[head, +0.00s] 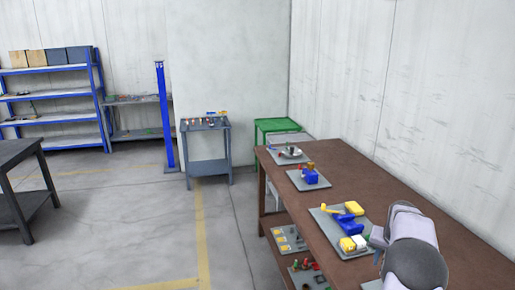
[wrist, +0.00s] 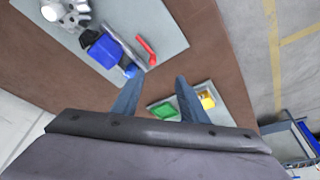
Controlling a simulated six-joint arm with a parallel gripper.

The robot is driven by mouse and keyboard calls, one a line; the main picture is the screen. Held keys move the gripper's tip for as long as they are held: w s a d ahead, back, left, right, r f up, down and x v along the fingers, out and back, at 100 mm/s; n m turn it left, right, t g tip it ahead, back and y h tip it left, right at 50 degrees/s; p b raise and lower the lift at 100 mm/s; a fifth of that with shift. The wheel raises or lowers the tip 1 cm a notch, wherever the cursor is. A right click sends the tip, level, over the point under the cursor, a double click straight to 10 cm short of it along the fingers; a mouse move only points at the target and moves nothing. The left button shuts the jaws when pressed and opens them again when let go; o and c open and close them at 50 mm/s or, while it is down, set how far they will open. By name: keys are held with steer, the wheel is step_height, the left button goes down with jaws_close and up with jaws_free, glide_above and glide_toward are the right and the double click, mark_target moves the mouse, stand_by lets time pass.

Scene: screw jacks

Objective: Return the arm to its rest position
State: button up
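My arm reaches in from the lower right of the head view, over the brown workbench (head: 338,168). Its pale grey links hide part of the bench, and the fingertips cannot be made out there. In the wrist view my gripper (wrist: 156,88) shows two blue-grey fingers set well apart, with nothing held between them. Beyond the fingertips is the brown bench top, with a grey tray (wrist: 165,22) at the upper left and a smaller tray (wrist: 158,108) partly behind the right finger.
The upper wrist-view tray holds a blue block (wrist: 105,48) and red handle (wrist: 146,50); the smaller one holds green (wrist: 168,110) and yellow (wrist: 206,98) pieces. In the head view, a tray with yellow and blue parts (head: 350,224) lies close to my arm. A wall borders the bench.

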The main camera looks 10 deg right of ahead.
steer(key=s+a+r+n+g+y, duration=0.1)
steer(key=s+a+n, duration=0.1)
steer(key=a, duration=1.1)
steer(key=s+a+n+y, duration=0.1)
steer(key=s+a+n, duration=0.2)
steer(key=a, duration=0.9)
steer(key=s+a+f+n+g, duration=0.1)
steer(key=s+a+f+n, duration=0.2)
steer(key=s+a, duration=1.2)
steer(key=s+n, duration=0.1)
steer(key=s, duration=0.2)
steer(key=shift+a+g+y, duration=0.2)
steer(key=shift+g+y, duration=0.2)
